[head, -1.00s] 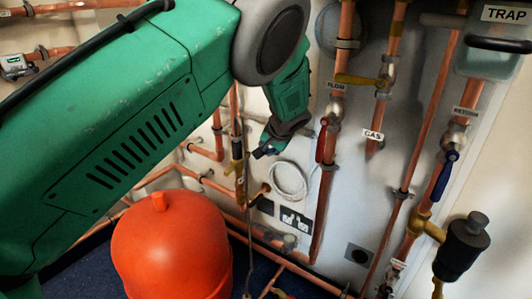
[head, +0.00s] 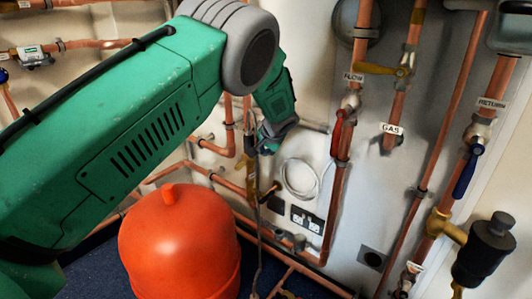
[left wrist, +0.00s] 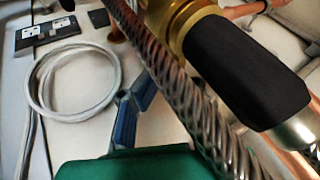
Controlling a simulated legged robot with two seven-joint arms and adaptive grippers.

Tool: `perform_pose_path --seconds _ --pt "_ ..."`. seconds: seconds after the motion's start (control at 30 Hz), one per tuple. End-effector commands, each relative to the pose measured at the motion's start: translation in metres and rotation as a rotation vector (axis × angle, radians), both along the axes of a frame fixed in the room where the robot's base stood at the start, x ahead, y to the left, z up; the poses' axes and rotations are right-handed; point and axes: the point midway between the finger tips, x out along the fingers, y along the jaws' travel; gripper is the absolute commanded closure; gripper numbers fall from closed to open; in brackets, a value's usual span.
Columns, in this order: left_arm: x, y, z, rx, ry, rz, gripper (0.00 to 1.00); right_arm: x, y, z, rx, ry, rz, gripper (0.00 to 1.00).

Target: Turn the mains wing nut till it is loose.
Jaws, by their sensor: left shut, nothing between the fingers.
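My left gripper (head: 266,150) is shut and empty beside a thin vertical pipe run with a brass fitting (head: 251,178) in the head view. Its blue fingertips (left wrist: 124,100) also show together in the left wrist view. There a braided hose (left wrist: 170,80) crosses close to the lens, beside a brass fitting (left wrist: 188,22) with a black sleeve (left wrist: 250,70). I cannot make out the mains wing nut in either view; the arm, hose or small size may hide it. My right gripper is not in view.
An orange vessel (head: 180,245) stands below my left arm. A coiled white cable (head: 300,178) and sockets (head: 307,219) are on the wall to the right. Copper pipes with a red lever (head: 337,132) and a blue lever (head: 467,172) stand further right.

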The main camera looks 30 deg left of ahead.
Motion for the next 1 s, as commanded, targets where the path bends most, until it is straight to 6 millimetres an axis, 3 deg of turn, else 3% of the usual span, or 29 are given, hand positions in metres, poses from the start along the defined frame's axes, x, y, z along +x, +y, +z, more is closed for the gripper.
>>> perform_pose_path --seconds 0.4,0.87,1.0 --pt "0.006 0.015 0.001 0.001 0.001 0.27 1.0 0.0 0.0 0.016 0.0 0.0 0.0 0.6" --pt "0.006 0.019 0.0 0.001 0.001 0.269 1.0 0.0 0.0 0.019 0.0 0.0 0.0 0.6" --pt "0.005 0.014 0.009 0.001 -0.002 0.267 1.0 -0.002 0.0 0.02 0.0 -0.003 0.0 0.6"
